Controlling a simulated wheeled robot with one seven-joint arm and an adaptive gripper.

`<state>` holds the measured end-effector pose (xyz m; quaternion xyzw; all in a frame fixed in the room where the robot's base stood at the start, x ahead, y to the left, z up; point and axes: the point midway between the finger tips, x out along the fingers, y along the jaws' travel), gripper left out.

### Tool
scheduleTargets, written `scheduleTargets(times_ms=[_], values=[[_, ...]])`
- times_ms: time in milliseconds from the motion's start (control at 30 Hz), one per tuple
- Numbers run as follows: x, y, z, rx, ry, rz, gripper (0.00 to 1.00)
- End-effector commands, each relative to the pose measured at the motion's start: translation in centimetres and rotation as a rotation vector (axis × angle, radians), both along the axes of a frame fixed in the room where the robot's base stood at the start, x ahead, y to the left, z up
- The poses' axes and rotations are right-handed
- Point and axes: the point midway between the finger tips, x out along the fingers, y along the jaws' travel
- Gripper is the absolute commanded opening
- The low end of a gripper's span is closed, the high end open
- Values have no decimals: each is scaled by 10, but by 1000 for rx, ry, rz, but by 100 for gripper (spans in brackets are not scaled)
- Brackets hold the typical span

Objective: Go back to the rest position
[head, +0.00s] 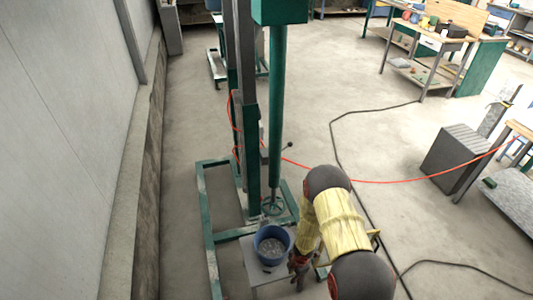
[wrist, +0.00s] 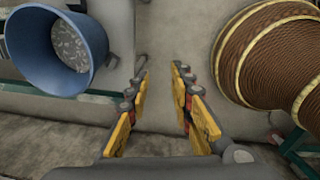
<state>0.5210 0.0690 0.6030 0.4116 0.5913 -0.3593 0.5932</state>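My gripper (head: 300,266) is just right of a blue bucket (head: 268,262) in the head view. In the wrist view my gripper (wrist: 162,78) has its two yellow-padded fingers apart, with only bare floor between them. The bucket (wrist: 92,35) shows at the upper left there, apart from the fingers, with grey lumpy material inside. The bucket stands upright on a small grey stand (head: 255,282). My arm, with yellow covers and dark joints, reaches down from the lower right.
A green column machine (head: 277,120) on a green floor frame (head: 208,225) rises behind the bucket. A red hose (head: 400,182) and a black cable (head: 335,140) cross the floor. A grey box (head: 458,155) and a workbench (head: 425,40) stand right. A wall (head: 60,130) is left.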

Motion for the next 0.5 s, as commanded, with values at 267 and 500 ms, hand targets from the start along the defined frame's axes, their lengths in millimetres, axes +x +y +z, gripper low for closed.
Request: scheduleTargets(times_ms=[267,500], values=[[-42,-46,13,-164,85,-309,23],[-50,-76,71,-283,86,-599,23]])
